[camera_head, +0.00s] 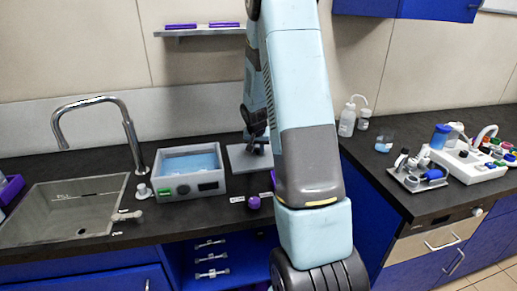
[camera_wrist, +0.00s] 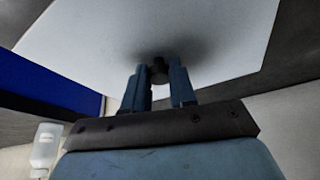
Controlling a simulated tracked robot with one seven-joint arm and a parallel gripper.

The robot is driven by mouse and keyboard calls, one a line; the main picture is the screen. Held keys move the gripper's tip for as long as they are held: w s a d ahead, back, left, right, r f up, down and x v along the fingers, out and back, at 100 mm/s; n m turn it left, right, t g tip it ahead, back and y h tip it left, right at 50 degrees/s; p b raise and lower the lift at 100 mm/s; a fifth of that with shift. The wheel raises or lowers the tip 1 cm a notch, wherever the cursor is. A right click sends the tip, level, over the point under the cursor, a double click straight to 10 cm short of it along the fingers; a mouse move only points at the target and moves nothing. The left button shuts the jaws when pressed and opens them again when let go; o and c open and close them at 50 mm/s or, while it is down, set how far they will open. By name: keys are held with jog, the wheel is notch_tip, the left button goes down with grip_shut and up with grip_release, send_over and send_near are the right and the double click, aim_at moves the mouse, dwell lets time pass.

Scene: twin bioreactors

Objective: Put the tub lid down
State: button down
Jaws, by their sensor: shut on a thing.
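The tub lid is a flat pale grey plate (camera_head: 238,160) just right of the tub, over the dark counter, partly hidden by my arm. I cannot tell whether it touches the counter. In the wrist view the lid (camera_wrist: 210,35) fills the upper part, with a small dark knob (camera_wrist: 158,70) on it. My gripper (camera_wrist: 159,82) is shut on this knob, with a blue finger on each side. In the head view my gripper (camera_head: 256,143) shows dark above the lid. The tub (camera_head: 180,194) is a grey box, uncovered, with blue water inside.
A sink (camera_head: 65,210) with a tall tap (camera_head: 128,130) is left of the tub. A small purple item (camera_head: 253,202) stands at the counter's front edge. White bottles (camera_head: 347,120) and a beaker (camera_head: 384,142) stand right of my arm. A shelf (camera_head: 200,31) hangs above.

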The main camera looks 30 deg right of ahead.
jog(key=c, duration=0.9)
grip_release()
jog(key=s+a+r+n, duration=0.1)
jog(key=s+a+r, duration=0.35)
jog(key=r, duration=0.35)
jog(key=s+a+r+n+t, duration=0.1)
jog(key=s+a+r, duration=0.3)
jog(key=s+r, duration=0.3)
jog(key=s+a+r+n, duration=0.1)
jog(key=s+a+r, duration=0.35)
jog(key=r, duration=0.45)
jog(key=s+a+r+n, duration=0.1)
jog(key=s+a, duration=0.1)
jog(key=s, duration=0.4)
jog(key=s+a+r+n+y, duration=0.1)
jog(key=s+a, duration=0.2)
jog(key=s, duration=0.3)
jog(key=s+a+r+n+t+y, duration=0.1)
jog(key=s+a, duration=0.1)
jog(key=s, duration=0.3)
jog(key=shift+s+a+r+n, duration=0.25)
jog(key=shift+s+r+n, duration=0.05)
jog(key=shift+s+n, duration=0.1)
